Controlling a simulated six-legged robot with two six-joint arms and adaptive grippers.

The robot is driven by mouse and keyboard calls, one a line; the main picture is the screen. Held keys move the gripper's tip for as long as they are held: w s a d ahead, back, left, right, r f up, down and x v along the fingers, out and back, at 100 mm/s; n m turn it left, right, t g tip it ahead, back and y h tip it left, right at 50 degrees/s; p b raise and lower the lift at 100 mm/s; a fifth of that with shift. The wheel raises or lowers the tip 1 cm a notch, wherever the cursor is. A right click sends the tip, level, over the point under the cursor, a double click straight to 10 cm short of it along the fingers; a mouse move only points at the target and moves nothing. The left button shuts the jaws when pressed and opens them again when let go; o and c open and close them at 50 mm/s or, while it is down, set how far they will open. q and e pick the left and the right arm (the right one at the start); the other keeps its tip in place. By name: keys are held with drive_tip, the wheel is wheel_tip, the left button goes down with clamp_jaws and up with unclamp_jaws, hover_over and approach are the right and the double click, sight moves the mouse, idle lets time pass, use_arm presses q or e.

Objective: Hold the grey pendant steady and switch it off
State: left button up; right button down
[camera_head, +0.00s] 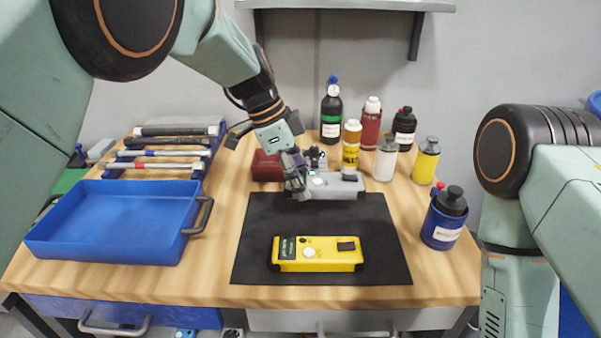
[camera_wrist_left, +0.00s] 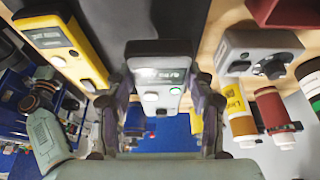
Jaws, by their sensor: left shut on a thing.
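The grey pendant (camera_head: 340,187) lies at the back edge of the black mat (camera_head: 375,220). My left gripper (camera_head: 297,182) is shut on its left end from above. In the left wrist view, the pendant (camera_wrist_left: 160,75) sits between the two fingers of my left gripper (camera_wrist_left: 152,118). Its dark display carries pale text, and a round white button and a small green light show below that. Nothing presses the button. My right arm stands at the right in the head view, its gripper out of sight.
A yellow pendant (camera_head: 318,254) lies on the front of the mat. A grey box with dark knobs (camera_wrist_left: 262,50) and a dark red block (camera_head: 267,166) are behind. Several bottles stand back right. A blue tray (camera_head: 115,250) and a tool rack (camera_head: 165,153) are left.

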sight(301, 210)
use_arm(q)
drive_tip(key=shift+f+b, duration=0.95)
drive_tip(key=shift+f, duration=1.45)
